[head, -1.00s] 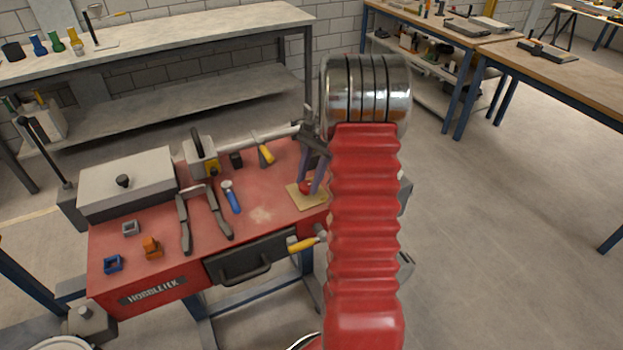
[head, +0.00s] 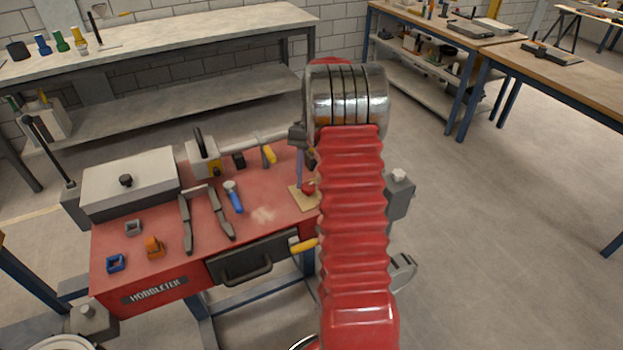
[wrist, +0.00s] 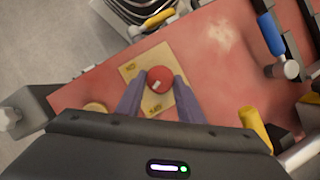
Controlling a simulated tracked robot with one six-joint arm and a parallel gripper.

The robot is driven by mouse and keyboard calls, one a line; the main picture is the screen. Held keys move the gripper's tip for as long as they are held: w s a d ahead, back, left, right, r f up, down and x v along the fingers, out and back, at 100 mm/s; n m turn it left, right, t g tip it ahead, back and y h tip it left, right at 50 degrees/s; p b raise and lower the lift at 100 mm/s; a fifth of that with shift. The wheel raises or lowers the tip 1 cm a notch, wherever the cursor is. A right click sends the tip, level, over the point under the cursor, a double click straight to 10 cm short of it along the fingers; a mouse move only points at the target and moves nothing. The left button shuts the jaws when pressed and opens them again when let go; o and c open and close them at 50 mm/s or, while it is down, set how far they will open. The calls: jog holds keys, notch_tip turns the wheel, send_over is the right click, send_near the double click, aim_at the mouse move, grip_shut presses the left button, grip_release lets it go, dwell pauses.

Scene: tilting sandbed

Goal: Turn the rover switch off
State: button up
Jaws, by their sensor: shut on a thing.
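The rover switch is a round red knob (wrist: 158,82) on a yellowish square plate (wrist: 131,71) with small dark lettering near two edges. In the wrist view my gripper (wrist: 161,77) has its two purple-grey fingers on either side of the knob, shut on it. A small pale mark shows on the knob's top. In the head view the knob (head: 308,188) and plate (head: 303,201) sit near the right end of the red bench top, and my arm hides most of my gripper. One finger shows above the knob.
The red bench (head: 262,225) carries a grey lidded box (head: 130,185), a blue-handled tool (head: 233,198), dark tongs-like tools and a yellow-handled tool (head: 269,155) near the switch. A yellow handle (head: 303,245) sticks out at the front edge. Open floor lies to the right.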

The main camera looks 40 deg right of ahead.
jog(key=shift+s+a+f+n+g, duration=0.15)
jog(key=shift+n+g, duration=0.25)
jog(key=shift+n, duration=0.7)
jog(key=shift+n+h, duration=0.4)
jog(key=shift+n, duration=0.1)
jog(key=o, duration=1.1)
jog(key=shift+c, duration=0.2)
jog(key=shift+w, duration=0.2)
jog(key=shift+w+d+r, duration=0.2)
jog(key=shift+r, duration=0.45)
jog(key=v, duration=1.2)
jog(key=shift+r, duration=0.2)
jog(key=shift+w, duration=0.1)
